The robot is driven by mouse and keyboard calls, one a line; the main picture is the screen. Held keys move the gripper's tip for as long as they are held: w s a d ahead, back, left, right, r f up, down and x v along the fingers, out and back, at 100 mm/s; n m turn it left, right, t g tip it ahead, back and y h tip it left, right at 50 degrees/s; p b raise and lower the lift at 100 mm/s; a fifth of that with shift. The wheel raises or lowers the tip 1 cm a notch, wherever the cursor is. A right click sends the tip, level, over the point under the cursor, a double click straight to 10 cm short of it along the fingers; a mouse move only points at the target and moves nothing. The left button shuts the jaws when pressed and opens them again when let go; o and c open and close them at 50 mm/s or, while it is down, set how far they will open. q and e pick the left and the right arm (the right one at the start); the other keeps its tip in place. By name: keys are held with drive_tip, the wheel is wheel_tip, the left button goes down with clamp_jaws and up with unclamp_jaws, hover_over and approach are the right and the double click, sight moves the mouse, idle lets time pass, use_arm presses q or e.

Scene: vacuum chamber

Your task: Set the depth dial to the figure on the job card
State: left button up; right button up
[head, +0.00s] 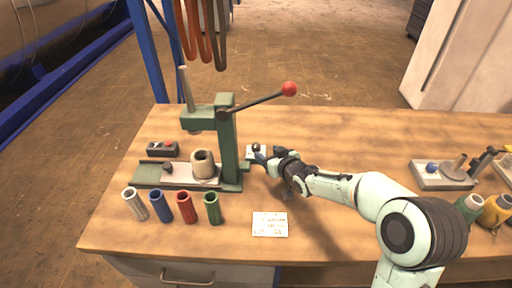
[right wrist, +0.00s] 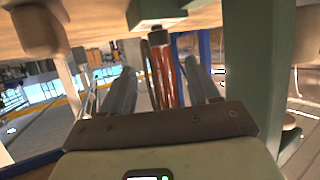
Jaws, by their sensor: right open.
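The depth dial (head: 256,147) is a dark knob on a small pale block beside the green press column. My right gripper (head: 262,157) is at the dial, coming from the right, and partly hides it. In the right wrist view, which is upside down, the dark knob (right wrist: 158,37) shows ahead of the open fingers (right wrist: 160,70), roughly midway between them; I cannot tell whether they touch it. The dial's figures cannot be read. The job card (head: 270,224) is a white sheet near the table's front edge; its print is too small to read. My left gripper is not in view.
The green press (head: 226,150) has a red-knobbed lever (head: 289,89) reaching right above my gripper. A beige cup-like part (head: 203,165) is on its base. Coloured tubes (head: 185,207) stand in front. A small fixture (head: 442,175) is at right. The table's back middle is clear.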

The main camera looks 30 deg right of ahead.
sight(256, 145)
drive_tip(key=x, duration=1)
drive_tip(key=shift+f+p, duration=0.15)
drive_tip(key=shift+p, duration=0.25)
drive_tip(key=c, duration=1)
